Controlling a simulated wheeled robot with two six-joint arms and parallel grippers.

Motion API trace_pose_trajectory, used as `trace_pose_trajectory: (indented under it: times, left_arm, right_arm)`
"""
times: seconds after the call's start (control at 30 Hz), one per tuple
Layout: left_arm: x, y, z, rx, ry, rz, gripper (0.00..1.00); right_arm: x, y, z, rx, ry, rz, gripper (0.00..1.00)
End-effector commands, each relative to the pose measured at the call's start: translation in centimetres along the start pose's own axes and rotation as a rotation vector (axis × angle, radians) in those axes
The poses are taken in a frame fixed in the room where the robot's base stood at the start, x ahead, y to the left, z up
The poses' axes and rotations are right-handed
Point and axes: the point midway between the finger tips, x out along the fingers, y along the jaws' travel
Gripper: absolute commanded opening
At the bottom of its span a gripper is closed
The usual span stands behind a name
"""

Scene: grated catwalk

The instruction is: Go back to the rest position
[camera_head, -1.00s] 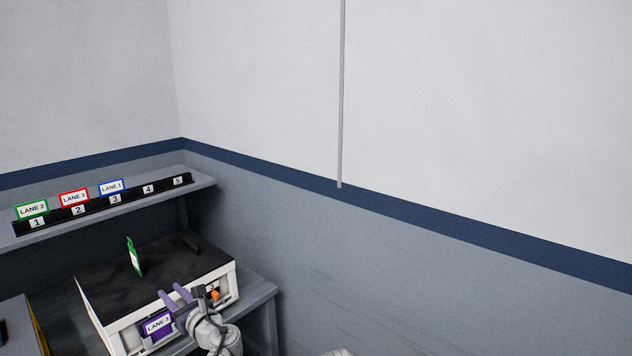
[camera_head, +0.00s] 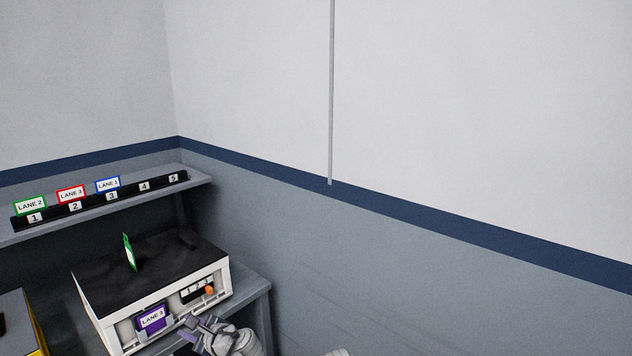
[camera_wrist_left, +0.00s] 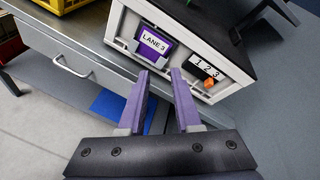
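My left gripper (camera_head: 202,330) is low in the head view, in front of the white box with a black top (camera_head: 222,283). In the left wrist view its two purple fingers (camera_wrist_left: 160,74) stand apart with nothing between them, so it is open. A purple-framed LANE 3 card (camera_head: 151,318) sits in a holder on the box front, beyond the fingertips. It also shows in the left wrist view (camera_wrist_left: 155,42). Right of it is a 1 2 3 panel (camera_head: 192,291) with an orange knob (camera_head: 210,290) below the 3. My right gripper is out of view.
A shelf (camera_head: 200,180) above the box carries a black numbered rail (camera_head: 127,193) with green LANE 2, red LANE 3 and blue LANE 1 cards. A green card (camera_head: 128,252) stands on the box top. A yellow-edged case (camera_head: 38,338) is at the left.

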Motion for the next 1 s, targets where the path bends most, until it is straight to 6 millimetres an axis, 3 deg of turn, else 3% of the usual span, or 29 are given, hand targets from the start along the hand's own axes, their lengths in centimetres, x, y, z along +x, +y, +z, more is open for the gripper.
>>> trace_pose_trajectory:
  times: [0.17, 0.3, 0.4, 0.5, 0.6, 0.7, 1.0]
  left_arm:
    - [-3.2, 3.3, -5.5, -0.343, 0.166, 0.191, 0.33]
    - [-8.6, 7.1, -11.7, -0.677, 0.3, 0.487, 0.33]
    - [-13.2, 9.4, -15.2, -0.852, 0.345, 0.719, 0.33]
    - [-17.3, 11.2, -17.5, -0.958, 0.351, 0.914, 0.33]
    - [-20.3, 12.3, -18.8, -1.015, 0.338, 1.055, 0.33]
    - [-22.1, 12.9, -19.4, -1.042, 0.324, 1.136, 0.33]
    - [-22.9, 13.1, -19.6, -1.055, 0.315, 1.172, 0.33]
  right_arm:
    - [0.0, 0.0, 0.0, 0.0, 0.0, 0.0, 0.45]
    - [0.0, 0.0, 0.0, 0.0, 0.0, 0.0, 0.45]
    - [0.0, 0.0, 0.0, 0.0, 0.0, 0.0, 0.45]
    - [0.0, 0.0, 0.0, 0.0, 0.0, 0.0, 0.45]
    - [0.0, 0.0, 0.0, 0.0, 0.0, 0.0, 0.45]
    - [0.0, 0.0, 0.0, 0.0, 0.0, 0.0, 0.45]
    - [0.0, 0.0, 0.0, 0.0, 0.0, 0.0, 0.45]
